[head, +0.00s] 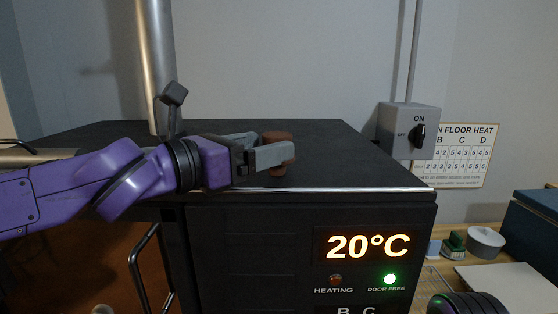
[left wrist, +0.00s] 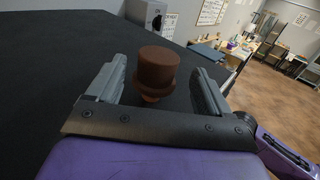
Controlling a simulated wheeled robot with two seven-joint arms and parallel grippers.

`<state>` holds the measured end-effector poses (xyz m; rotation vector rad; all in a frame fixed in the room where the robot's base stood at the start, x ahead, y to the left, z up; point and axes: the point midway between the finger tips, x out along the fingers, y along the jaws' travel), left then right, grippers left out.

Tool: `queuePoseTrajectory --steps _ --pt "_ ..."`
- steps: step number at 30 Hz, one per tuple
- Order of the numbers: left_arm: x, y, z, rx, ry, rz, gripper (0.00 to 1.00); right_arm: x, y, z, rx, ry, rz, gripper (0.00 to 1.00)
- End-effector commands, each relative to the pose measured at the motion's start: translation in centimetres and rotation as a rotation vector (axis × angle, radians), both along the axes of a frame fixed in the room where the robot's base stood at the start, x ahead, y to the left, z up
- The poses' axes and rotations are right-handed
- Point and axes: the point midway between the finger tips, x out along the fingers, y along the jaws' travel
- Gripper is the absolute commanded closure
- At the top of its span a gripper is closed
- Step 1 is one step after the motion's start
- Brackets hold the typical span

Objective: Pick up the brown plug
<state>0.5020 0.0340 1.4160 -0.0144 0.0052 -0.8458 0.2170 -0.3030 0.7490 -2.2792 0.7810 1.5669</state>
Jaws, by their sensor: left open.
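The brown plug (head: 279,138) sits on the black top of the kiln (head: 320,150), near its front edge. My left gripper (head: 272,155) is open with one finger on each side of the plug. In the left wrist view dark gaps show between the plug and both fingers (left wrist: 157,85). In the head view the near finger hides part of the plug. My right gripper cannot be made out; only a dark and purple part of my arm shows at the bottom right.
A metal pipe (head: 156,60) rises behind my left arm. A switch box (head: 409,130) is on the wall at right. The kiln front shows 20°C, with the green DOOR FREE light (head: 390,279) lit. A bench (head: 500,262) with small items stands at right. The kiln top behind the plug is clear.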

Motion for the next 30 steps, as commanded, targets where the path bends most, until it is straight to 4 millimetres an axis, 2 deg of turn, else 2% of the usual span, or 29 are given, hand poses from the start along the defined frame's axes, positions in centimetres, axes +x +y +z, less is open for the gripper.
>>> queuePoseTrajectory --steps 1,6,13,14,18,19,26,30 --pt "0.7 -0.9 -0.6 0.004 0.002 -0.001 0.20 0.0 0.0 -0.7 0.001 -0.001 0.000 0.57" --pt "2.4 -2.8 -0.3 0.002 0.001 -0.002 0.20 0.0 0.0 -1.0 0.001 -0.001 0.000 0.57" --pt "2.5 -3.0 -0.1 0.001 0.001 -0.003 0.20 0.0 0.0 -0.9 0.001 -0.001 0.000 0.57" --pt "2.5 -3.0 -0.1 0.001 0.001 -0.003 0.26 0.0 0.0 -0.9 0.000 0.000 0.000 0.57" --pt "2.5 -3.0 -0.2 0.001 0.001 -0.003 0.72 0.0 0.0 -0.9 0.001 -0.001 0.000 0.57" --pt "2.5 -3.0 -0.2 0.001 0.001 -0.003 0.76 0.0 0.0 -0.9 0.001 -0.001 0.000 0.57" --pt "2.5 -3.1 -0.2 0.001 0.001 -0.004 0.76 0.0 0.0 -0.9 0.001 -0.001 0.000 0.57" --pt "2.5 -3.1 0.6 0.001 0.001 -0.004 0.76 0.0 0.0 -0.2 0.001 -0.001 0.000 0.57"
